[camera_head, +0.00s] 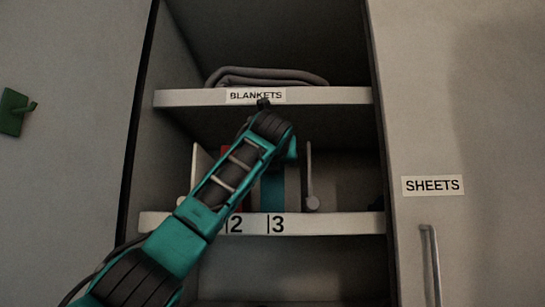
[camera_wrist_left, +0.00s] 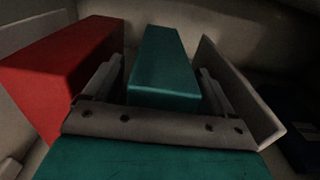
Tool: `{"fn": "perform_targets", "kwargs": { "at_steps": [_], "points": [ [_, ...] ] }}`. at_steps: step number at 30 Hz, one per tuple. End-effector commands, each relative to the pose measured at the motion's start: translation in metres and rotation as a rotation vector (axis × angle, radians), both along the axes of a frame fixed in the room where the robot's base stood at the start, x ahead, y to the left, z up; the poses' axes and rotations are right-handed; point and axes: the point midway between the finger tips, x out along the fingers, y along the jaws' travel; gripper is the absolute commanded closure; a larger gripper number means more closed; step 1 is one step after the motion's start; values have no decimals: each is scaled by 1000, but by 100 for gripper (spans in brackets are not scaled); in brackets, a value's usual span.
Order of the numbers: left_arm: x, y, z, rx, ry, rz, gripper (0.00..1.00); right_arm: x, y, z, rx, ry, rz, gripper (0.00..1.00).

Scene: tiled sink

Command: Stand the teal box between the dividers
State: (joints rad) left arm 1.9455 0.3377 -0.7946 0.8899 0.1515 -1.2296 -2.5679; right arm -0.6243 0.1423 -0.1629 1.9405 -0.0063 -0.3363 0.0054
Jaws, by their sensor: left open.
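The teal box (camera_wrist_left: 163,62) stands on the middle shelf. In the wrist view it lies between the fingers of my open left gripper (camera_wrist_left: 161,66); I cannot tell whether they touch it. In the head view part of the teal box (camera_head: 272,192) shows beside my arm, which hides the fingers. A grey divider (camera_wrist_left: 240,95) stands just right of the right finger; it also shows in the head view (camera_head: 310,180). Another pale divider (camera_head: 197,165) is farther left. A red box (camera_wrist_left: 62,75) stands left of the teal one. My right gripper is out of view.
The middle shelf edge (camera_head: 335,224) carries the numbers 2 and 3. The upper shelf (camera_head: 190,97), labelled BLANKETS, holds a folded grey blanket (camera_head: 265,77) above my arm. A dark blue object (camera_wrist_left: 291,125) lies right of the divider. A closed door labelled SHEETS (camera_head: 432,186) is at the right.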

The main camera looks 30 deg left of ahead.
Motion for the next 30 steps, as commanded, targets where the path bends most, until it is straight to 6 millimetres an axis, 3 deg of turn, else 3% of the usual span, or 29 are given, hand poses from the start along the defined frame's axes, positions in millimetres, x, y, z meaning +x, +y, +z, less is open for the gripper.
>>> {"fn": "perform_targets", "kwargs": {
  "at_steps": [9, 18, 30],
  "points": [
    [-51, -25, -3, 3, -6, -4, 15, 0, 0, -27, 0, 0, 0, 15],
    [-97, -47, -1, 1, -3, -1, 15, 0, 0, -39, 0, 0, 0, 15],
    [-107, -52, 0, 0, -1, -1, 15, 0, 0, -40, 0, 1, 0, 15]
  ]
}}
